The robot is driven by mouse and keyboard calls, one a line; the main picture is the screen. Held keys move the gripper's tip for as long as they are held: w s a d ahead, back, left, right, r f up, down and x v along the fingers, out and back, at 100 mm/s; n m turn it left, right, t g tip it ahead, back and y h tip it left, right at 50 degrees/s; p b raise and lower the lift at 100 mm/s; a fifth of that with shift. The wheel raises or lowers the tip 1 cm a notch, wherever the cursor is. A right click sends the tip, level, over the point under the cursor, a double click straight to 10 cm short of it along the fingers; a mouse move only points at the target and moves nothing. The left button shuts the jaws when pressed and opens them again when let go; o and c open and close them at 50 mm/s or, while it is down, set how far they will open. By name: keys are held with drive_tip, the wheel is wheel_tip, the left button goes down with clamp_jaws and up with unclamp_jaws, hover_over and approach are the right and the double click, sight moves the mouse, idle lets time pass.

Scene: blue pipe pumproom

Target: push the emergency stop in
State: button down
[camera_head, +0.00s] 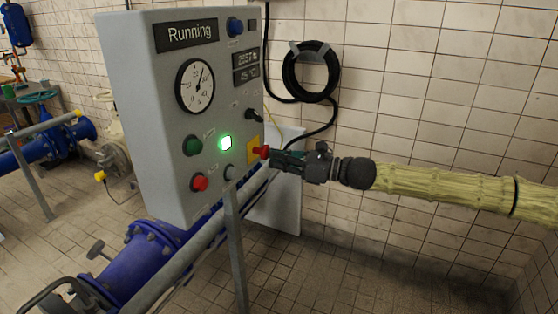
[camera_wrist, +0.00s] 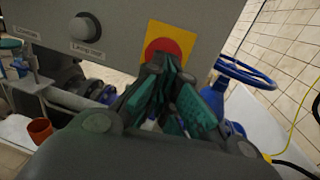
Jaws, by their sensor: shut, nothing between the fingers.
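The emergency stop is a red mushroom button (camera_head: 264,152) on a yellow plate (camera_head: 253,151) at the lower right of the grey control panel's face. In the wrist view the red button (camera_wrist: 163,47) shows on its yellow plate (camera_wrist: 186,38), just beyond my fingertips, which hide its lower part. My gripper (camera_head: 275,157) is shut and empty, with its fingertips at the button from the right. I cannot tell whether the tips touch it. The panel (camera_head: 150,120) reads "Running" on its display (camera_head: 186,33), and a green light (camera_head: 225,143) is lit.
A green button (camera_head: 192,146), a smaller red button (camera_head: 199,183) and a black knob (camera_head: 254,115) are near the stop. A grey rail (camera_head: 180,268) and blue pipe (camera_head: 145,262) run below. A black hose coil (camera_head: 310,72) hangs on the tiled wall.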

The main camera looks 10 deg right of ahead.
drive_tip(key=shift+b+x, duration=0.65)
drive_tip(key=shift+x, duration=0.25)
drive_tip(key=shift+w+d, duration=0.1)
drive_tip(key=shift+d, duration=0.05)
drive_tip(key=v, duration=1.4)
drive_tip(key=shift+p, duration=0.45)
drive_tip(key=shift+f, duration=0.1)
